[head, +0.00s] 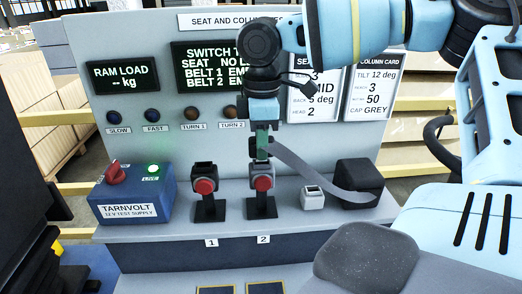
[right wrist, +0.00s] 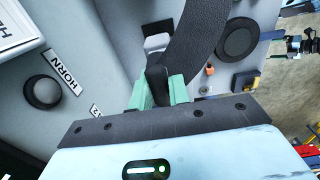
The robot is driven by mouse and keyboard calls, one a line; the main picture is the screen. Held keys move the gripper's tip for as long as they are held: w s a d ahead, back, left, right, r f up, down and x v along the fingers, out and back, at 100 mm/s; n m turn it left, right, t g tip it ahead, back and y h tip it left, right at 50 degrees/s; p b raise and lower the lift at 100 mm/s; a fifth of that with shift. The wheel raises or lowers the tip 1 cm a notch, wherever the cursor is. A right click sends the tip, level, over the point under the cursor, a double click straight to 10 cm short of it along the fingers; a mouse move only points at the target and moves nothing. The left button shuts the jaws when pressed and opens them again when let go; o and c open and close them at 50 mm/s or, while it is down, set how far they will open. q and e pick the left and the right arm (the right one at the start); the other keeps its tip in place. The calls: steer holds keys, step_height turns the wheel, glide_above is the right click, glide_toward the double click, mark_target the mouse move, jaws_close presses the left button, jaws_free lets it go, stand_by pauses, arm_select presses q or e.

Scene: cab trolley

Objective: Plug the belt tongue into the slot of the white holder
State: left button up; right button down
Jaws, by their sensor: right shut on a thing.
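My right gripper (head: 262,146) is shut on the dark grip of the belt tongue; its green fingers (right wrist: 158,92) show in the right wrist view with the tongue's black grip (right wrist: 157,78) between them. A grey strap (head: 318,173) runs from the tongue down right to a black box. The gripper is above the black buckle with a red button at label 2 (head: 263,184); I cannot tell whether the tongue touches it. The white holder (head: 312,198), with a dark slot on top, stands right of that buckle, apart from the gripper. My left gripper is not in view.
A second red-button buckle (head: 205,187) stands at label 1. The black belt box (head: 360,183) is right of the holder. A blue supply box (head: 132,194) with a green light is at left. A grey seat cushion (head: 366,256) is in front.

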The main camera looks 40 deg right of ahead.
steer(key=shift+r+p, duration=0.35)
steer(key=shift+r, duration=0.7)
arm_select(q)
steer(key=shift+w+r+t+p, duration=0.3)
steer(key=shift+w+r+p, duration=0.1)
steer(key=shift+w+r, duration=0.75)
arm_select(e)
steer(key=shift+r, duration=1.45)
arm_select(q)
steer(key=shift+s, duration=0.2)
